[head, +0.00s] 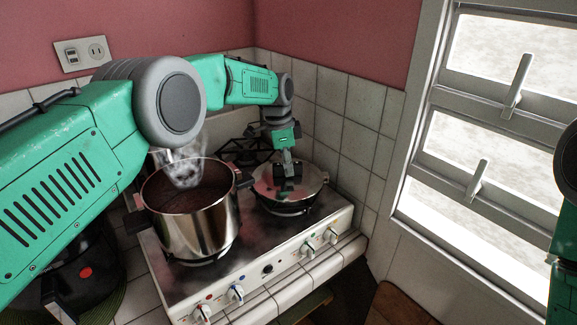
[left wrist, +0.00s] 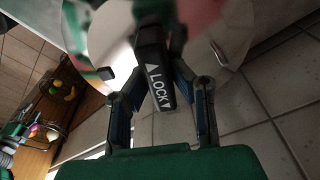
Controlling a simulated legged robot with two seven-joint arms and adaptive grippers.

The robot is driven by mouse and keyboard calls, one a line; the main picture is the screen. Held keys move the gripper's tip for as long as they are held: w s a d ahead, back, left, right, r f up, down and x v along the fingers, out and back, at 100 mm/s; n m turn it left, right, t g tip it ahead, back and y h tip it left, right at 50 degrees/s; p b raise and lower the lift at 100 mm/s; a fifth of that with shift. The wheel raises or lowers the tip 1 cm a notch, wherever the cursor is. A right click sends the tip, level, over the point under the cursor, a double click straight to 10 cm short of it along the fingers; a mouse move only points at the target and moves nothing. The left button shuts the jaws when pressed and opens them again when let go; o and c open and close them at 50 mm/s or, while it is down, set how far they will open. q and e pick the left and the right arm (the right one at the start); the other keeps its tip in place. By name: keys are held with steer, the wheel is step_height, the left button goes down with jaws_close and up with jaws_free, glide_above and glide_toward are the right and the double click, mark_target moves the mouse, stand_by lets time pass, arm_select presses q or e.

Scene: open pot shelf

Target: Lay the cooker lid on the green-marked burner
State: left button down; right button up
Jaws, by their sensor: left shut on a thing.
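The cooker lid (head: 309,180) is a shiny steel disc with a dark handle. In the head view it is low over the right front burner (head: 286,209), whose dark grate shows below its front edge. I cannot tell whether they touch. My left gripper (head: 288,170) is shut on the lid's handle from above. In the left wrist view, the black handle marked LOCK (left wrist: 158,80) sits between the gripper's fingers (left wrist: 165,75), with the reflective lid (left wrist: 110,40) behind it. My right gripper is out of view.
An open steel pot (head: 195,222) stands on the left front burner, steaming, close left of the lid. The stove front (head: 268,268) carries several knobs with coloured marks. Tiled walls (head: 345,125) stand behind and to the right. A dark pot (head: 85,275) sits left of the stove.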

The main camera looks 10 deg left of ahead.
arm_select(q)
steer(key=shift+f, duration=0.1)
steer(key=c, duration=1.3)
jaws_free()
step_height(320, 180, up, 12)
steer(key=a, duration=0.1)
steer(key=shift+s+a+f, duration=0.15)
steer(key=shift+a, duration=0.15)
